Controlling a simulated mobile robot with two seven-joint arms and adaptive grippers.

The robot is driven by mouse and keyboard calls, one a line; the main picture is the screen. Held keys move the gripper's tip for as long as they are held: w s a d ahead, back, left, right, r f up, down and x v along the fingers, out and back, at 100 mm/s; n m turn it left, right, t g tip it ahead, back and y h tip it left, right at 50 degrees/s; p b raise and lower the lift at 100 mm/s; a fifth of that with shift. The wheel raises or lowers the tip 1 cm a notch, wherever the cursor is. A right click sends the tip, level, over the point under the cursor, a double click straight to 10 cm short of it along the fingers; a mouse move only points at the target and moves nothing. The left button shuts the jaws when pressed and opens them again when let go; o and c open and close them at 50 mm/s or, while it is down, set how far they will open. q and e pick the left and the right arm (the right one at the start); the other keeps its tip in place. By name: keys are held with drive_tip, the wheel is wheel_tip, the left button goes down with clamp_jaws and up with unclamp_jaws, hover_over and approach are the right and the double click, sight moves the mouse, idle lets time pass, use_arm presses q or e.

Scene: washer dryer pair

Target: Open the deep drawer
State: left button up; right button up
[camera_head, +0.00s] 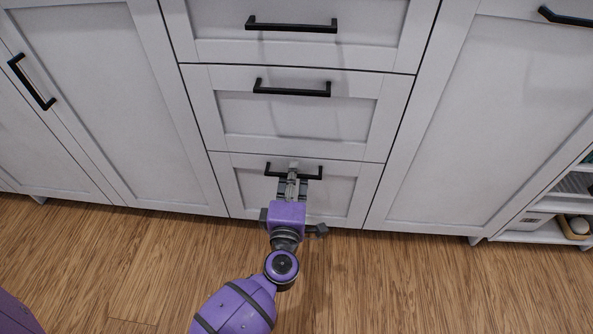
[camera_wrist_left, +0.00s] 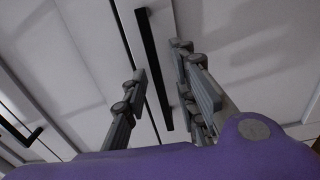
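A white cabinet has a column of drawers, three in view. The bottom drawer (camera_head: 343,193) is shut, with a black bar handle (camera_head: 313,177). My left gripper (camera_head: 291,178) is in front of this handle, its fingers overlapping the handle's middle. In the left wrist view a black handle (camera_wrist_left: 153,65) runs between the two fingers of the left gripper (camera_wrist_left: 165,90), which stand apart with a gap on each side. The left gripper is open. Whether a finger touches the bar is hard to tell. My right gripper is not in view.
The middle drawer (camera_head: 300,125) and upper drawer (camera_head: 375,25) above are shut, with black bar handles. Shut cabinet doors flank them at left (camera_head: 100,100) and right (camera_head: 480,120). An open shelf (camera_head: 540,236) is at far right. The wooden floor (camera_head: 420,285) in front is clear.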

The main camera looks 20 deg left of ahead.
use_arm(q)
clamp_jaws()
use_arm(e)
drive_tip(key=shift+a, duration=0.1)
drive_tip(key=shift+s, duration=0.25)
use_arm(q)
drive_tip(key=shift+s, duration=0.1)
